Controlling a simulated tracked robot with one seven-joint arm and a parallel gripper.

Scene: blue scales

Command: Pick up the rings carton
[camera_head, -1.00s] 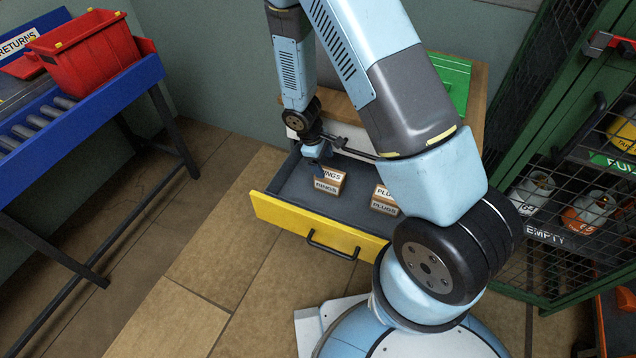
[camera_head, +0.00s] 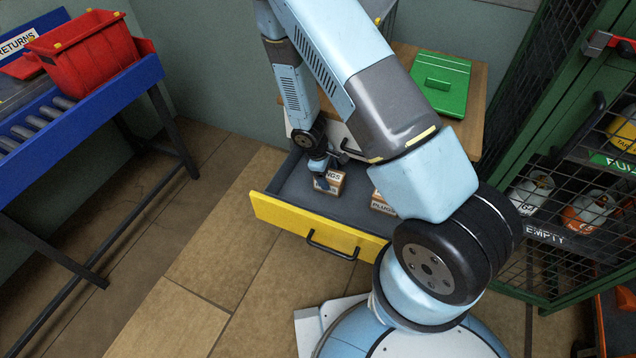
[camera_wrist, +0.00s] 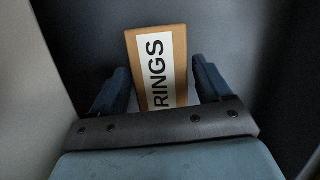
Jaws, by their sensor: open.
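The rings carton (camera_head: 331,182) is a small brown box with a white label, standing in the open drawer with the yellow front. In the wrist view the carton (camera_wrist: 158,70) shows the word RINGS and lies between my two fingers. My gripper (camera_wrist: 160,88) is open, with a finger on each side of the carton and a gap visible at least on the right. In the head view my gripper (camera_head: 322,178) is down at the carton and hides part of it. The plugs carton (camera_head: 381,204) stands to the right, partly hidden by my arm.
The yellow drawer front (camera_head: 290,222) with its black handle stands nearest, and the drawer walls surround the cartons. A green mesh cage (camera_head: 540,150) stands at right, a blue roller stand (camera_head: 90,110) with a red bin at left.

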